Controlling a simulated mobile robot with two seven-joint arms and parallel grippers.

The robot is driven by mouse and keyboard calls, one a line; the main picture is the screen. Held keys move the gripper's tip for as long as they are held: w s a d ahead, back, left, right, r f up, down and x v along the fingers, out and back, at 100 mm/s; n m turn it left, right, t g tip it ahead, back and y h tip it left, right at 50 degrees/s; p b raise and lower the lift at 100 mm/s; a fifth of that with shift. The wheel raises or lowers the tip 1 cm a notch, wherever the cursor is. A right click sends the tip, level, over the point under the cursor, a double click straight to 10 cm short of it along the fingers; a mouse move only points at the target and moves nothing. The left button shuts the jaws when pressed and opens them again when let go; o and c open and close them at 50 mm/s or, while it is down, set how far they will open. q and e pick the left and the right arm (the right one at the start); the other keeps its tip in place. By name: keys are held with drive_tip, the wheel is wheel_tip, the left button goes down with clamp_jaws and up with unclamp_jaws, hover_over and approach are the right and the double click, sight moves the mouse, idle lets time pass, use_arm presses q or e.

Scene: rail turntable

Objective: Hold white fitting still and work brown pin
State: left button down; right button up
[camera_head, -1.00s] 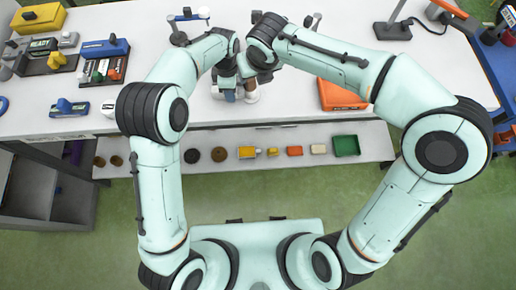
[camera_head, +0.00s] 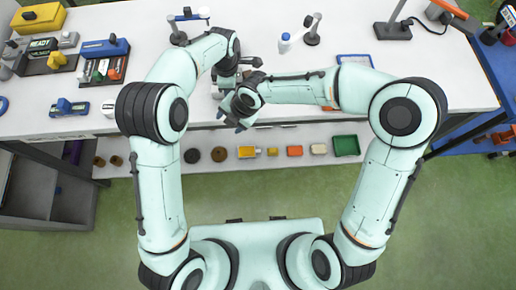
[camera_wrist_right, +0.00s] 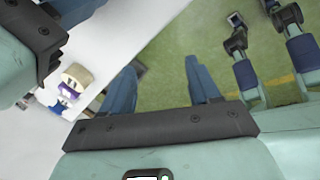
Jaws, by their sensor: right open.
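In the head view the fitting is mostly hidden by my arms. My left gripper (camera_head: 226,86) is over the table near its front edge, beside the fitting; its fingers are too hidden to judge. My right gripper (camera_head: 238,122) is open and empty at the table's front edge; its spread fingers (camera_wrist_right: 161,88) are apart from the fitting.
A shelf (camera_head: 290,165) below the table's front edge holds several small parts and a green tray (camera_head: 346,145). A small stand (camera_head: 312,32) and a blue-edged panel (camera_head: 355,60) are farther back. Boxes and tools fill the table's left end.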

drive_tip(key=s+d+f+m, duration=0.3)
drive_tip(key=f+m, duration=0.5)
drive_tip(key=s+d+f+m+g+y, duration=0.1)
drive_tip(key=s+d+f+m, duration=0.2)
drive_tip(key=f+m, duration=0.5)
drive_tip(key=shift+s+d+f+g, duration=0.3)
drive_tip(key=shift+d+f, duration=0.3)
drive_tip(key=shift+d, duration=0.15)
drive_tip(key=c, duration=0.3)
drive_tip(key=w+r+n+t+h, duration=0.1)
drive_tip(key=w+r+n, duration=0.3)
drive_tip(key=r+n, duration=0.6)
drive_tip(key=w+r+n+t+h, duration=0.2)
drive_tip(key=w+r+n, duration=0.2)
drive_tip(key=r+n, duration=0.6)
drive_tip(key=w+r+n+t+h, duration=0.1)
drive_tip(key=w+r+n, duration=0.5)
drive_tip(key=r, duration=0.7)
drive_tip(key=shift+n, duration=0.4)
drive_tip(key=x, duration=0.7)
drive_tip(key=s+x, duration=0.1)
drive_tip(key=x, duration=0.3)
drive_tip(key=shift+d+f, duration=0.15)
drive_tip(key=shift+f, duration=0.05)
drive_tip(key=shift+c, duration=0.3)
